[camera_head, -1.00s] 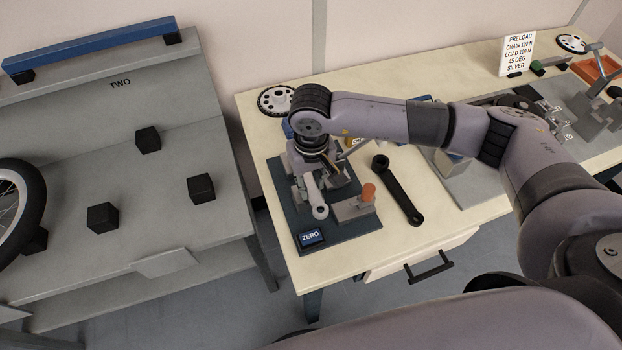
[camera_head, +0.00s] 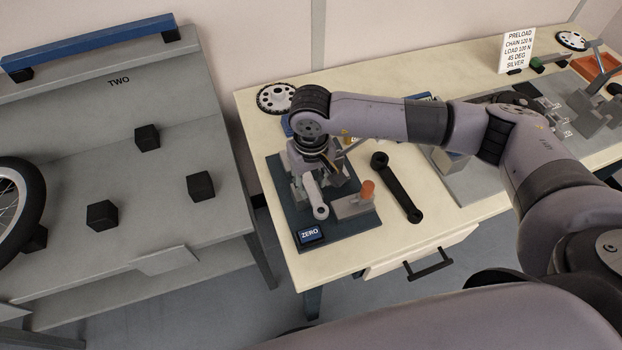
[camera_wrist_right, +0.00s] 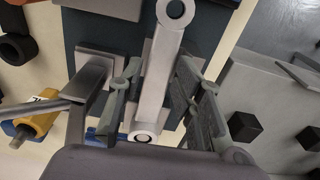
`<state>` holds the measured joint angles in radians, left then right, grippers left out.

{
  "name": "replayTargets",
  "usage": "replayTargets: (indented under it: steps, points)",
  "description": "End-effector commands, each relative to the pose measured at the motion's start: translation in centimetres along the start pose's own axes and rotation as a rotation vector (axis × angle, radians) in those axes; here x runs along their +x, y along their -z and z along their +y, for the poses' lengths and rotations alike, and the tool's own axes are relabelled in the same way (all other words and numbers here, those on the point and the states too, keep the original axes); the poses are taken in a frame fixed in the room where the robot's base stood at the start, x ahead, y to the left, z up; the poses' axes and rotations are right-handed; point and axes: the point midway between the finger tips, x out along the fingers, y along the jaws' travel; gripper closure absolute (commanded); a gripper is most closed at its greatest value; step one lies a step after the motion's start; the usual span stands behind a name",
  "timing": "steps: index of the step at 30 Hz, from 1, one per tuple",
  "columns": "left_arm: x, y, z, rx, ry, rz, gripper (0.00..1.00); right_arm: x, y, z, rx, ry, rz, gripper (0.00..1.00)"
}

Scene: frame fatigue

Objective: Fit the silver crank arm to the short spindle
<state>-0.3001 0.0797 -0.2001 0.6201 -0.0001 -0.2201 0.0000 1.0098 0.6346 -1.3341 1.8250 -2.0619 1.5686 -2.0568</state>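The silver crank arm (camera_head: 315,195) lies over the dark blue fixture plate (camera_head: 345,236) labelled ZERO, its free end pointing to the front. In the right wrist view the crank arm (camera_wrist_right: 159,75) runs between my right gripper's two fingers. My right gripper (camera_head: 312,172) is low over the fixture; in its wrist view the gripper (camera_wrist_right: 160,92) looks open, with gaps between fingers and crank. A round ring shows at the crank's near end there. I cannot make out the short spindle or tell whether the crank sits on it. My left gripper is not in view.
A black crank arm (camera_head: 397,187) lies on the table right of the fixture. An orange-topped post (camera_head: 367,190) stands on a grey block beside the silver crank. A chainring (camera_head: 276,99) lies behind. A grey bench (camera_head: 150,207) with black blocks is at left.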

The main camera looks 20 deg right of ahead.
Motion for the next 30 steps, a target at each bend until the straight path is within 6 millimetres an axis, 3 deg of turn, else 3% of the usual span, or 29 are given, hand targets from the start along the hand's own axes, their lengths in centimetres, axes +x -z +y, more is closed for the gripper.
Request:
replayTargets:
  steps: [4,19,23,30]
  points:
    - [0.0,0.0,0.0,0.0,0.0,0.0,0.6,0.1,-0.1,-0.2,-0.003,0.006,-0.003,0.52]
    - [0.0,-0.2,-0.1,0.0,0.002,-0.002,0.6,-0.4,-0.1,-0.2,-0.003,0.004,-0.002,0.52]
    - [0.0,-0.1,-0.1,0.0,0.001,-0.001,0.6,-2.3,0.0,-0.2,-0.003,0.005,0.002,0.52]
    - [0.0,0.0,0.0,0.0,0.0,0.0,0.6,-7.6,0.0,-0.2,-0.004,0.004,0.004,0.52]
